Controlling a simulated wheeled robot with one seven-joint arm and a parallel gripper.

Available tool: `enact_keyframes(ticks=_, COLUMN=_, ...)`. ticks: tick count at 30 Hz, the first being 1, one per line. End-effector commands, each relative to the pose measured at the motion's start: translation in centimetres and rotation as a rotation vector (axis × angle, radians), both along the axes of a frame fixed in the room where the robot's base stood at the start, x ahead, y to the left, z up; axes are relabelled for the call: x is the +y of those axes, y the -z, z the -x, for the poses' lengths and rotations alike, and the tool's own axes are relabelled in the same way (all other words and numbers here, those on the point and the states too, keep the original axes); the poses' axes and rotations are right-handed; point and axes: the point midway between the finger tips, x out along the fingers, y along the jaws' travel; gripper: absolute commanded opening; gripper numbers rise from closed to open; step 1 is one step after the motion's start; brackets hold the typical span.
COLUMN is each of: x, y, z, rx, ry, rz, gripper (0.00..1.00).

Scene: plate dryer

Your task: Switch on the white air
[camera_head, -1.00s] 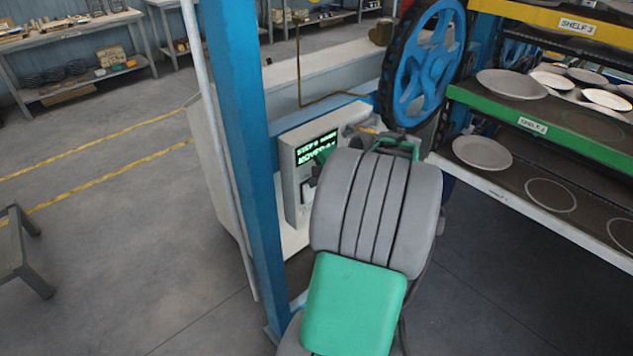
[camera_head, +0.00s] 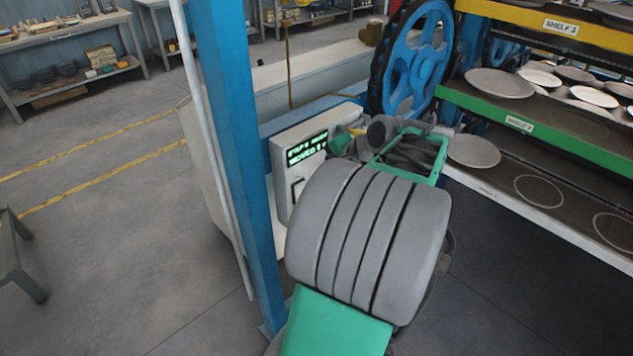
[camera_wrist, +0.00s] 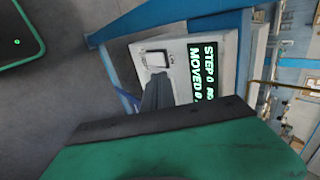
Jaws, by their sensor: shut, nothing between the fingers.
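A pale control box (camera_head: 284,167) with a lit green-on-black display (camera_head: 307,148) stands behind the blue post. In the wrist view, the box (camera_wrist: 175,50) shows its display (camera_wrist: 205,72) on the right and a white rocker switch (camera_wrist: 155,59) in a dark frame on the left. My gripper (camera_wrist: 157,80) is shut and empty, its dark fingers pointing at the box just below the switch. I cannot tell whether the fingertips touch it. The fingers hide part of the box face. In the head view my arm hides the gripper and the lower box.
A blue post (camera_head: 238,150) stands close left of my arm. A blue wheel (camera_head: 416,58) is behind the box. A shelf rack with plates (camera_head: 500,83) is on the right; its green shelf edge (camera_head: 540,132) is near my arm. Open floor (camera_head: 110,250) lies to the left.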

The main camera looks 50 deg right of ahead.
Motion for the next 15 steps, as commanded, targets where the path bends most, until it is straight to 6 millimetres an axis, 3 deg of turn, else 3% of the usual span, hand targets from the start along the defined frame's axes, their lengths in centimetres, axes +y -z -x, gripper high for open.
enact_keyframes(ticks=6, x=-0.1, y=-2.6, z=1.5, rx=0.000, ry=0.003, rz=0.000, gripper=0.00)
enact_keyframes(ticks=15, x=0.1, y=-2.8, z=1.5, rx=0.000, ry=-0.001, rz=-0.001, gripper=0.00)
